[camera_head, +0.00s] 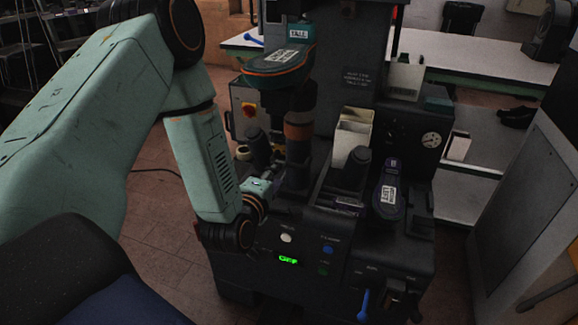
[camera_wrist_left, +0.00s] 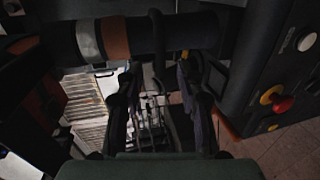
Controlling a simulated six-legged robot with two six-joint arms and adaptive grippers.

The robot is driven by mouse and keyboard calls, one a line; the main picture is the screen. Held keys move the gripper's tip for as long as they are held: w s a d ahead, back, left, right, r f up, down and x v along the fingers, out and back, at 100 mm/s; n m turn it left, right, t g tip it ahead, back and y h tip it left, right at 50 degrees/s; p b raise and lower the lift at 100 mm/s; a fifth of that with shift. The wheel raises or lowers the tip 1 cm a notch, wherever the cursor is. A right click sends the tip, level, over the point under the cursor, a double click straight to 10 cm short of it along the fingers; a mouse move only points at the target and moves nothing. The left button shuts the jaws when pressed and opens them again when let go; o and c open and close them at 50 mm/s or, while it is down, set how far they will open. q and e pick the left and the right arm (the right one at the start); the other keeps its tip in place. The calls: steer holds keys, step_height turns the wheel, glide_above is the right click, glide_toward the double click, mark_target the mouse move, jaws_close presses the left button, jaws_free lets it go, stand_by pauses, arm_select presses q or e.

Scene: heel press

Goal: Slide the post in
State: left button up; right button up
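A dark upright post with a copper-brown band (camera_head: 298,131) stands in the middle of the press (camera_head: 345,235). In the left wrist view the banded post (camera_wrist_left: 116,38) lies across the top of the picture. My left gripper (camera_head: 272,176) is low beside the post, in front of the press column. In the left wrist view its two dark fingers (camera_wrist_left: 158,85) are spread apart. A thin black loop shows between and beyond them, and I cannot tell whether they touch it. My right gripper is not in view.
The press front has an OFF display (camera_head: 288,260), buttons and a blue lever (camera_head: 363,305). A purple form labelled LEFT (camera_head: 388,193) and a cream bin (camera_head: 352,137) stand right of the post. An overhead head (camera_head: 278,62) hangs above. A white table (camera_head: 470,70) stands behind.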

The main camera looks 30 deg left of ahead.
mark_target(287, 166)
arm_select(q)
steer(key=x, duration=0.4)
steer(key=b+x, duration=0.1)
steer(key=x, duration=0.2)
steer(key=shift+w+d, duration=0.15)
steer(key=shift+w, duration=0.25)
steer(key=shift+f, duration=0.1)
steer(key=shift+c, duration=0.6)
jaws_close()
